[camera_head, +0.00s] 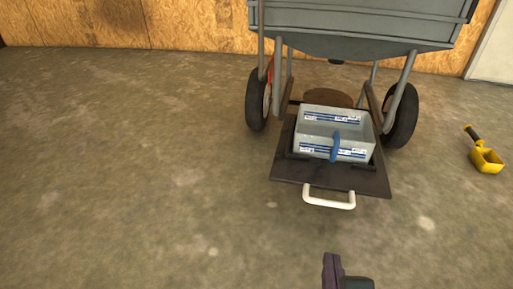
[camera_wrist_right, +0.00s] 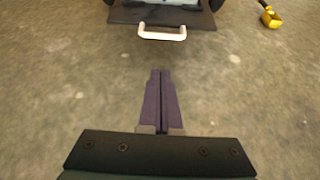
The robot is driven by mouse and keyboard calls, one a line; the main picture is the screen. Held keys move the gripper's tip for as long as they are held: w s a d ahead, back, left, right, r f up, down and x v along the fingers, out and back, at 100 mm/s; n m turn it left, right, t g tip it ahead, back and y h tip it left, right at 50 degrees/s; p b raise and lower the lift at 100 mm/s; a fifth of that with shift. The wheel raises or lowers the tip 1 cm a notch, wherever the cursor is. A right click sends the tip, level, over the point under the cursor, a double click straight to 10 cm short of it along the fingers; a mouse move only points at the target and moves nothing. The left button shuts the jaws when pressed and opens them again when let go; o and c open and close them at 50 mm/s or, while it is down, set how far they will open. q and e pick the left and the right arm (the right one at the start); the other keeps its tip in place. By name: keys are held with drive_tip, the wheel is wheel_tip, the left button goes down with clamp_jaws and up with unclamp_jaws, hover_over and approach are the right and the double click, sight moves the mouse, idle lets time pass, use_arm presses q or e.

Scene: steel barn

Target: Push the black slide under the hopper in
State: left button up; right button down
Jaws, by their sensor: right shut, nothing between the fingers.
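The black slide (camera_head: 290,170) sticks out toward me from under the grey hopper (camera_head: 360,32). Its white handle (camera_head: 329,203) is on the front edge. A grey box (camera_head: 334,153) with blue stripes and a blue handle sits on the slide. In the right wrist view the slide (camera_wrist_right: 200,18) and white handle (camera_wrist_right: 162,36) show at the top. My right gripper (camera_head: 331,256) is shut and empty, in front of the handle and apart from it. Its closed fingers (camera_wrist_right: 160,72) point toward the handle in the wrist view. My left gripper is not in view.
Two black wheels (camera_head: 402,116) flank the slide under the hopper. A yellow scoop (camera_head: 487,159) with a black grip lies on the floor at the right; it also shows in the wrist view (camera_wrist_right: 271,18). The concrete floor on the left is clear. A wooden wall (camera_head: 170,24) stands behind.

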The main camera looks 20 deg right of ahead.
drive_tip(key=r+b+x, duration=0.1)
drive_tip(key=b+x, duration=0.8)
drive_tip(key=x, duration=0.5)
drive_tip(key=shift+w+d+b, duration=0.4)
drive_tip(key=shift+d, duration=0.1)
drive_tip(key=shift+r, duration=0.1)
drive_tip(key=shift+s, duration=0.1)
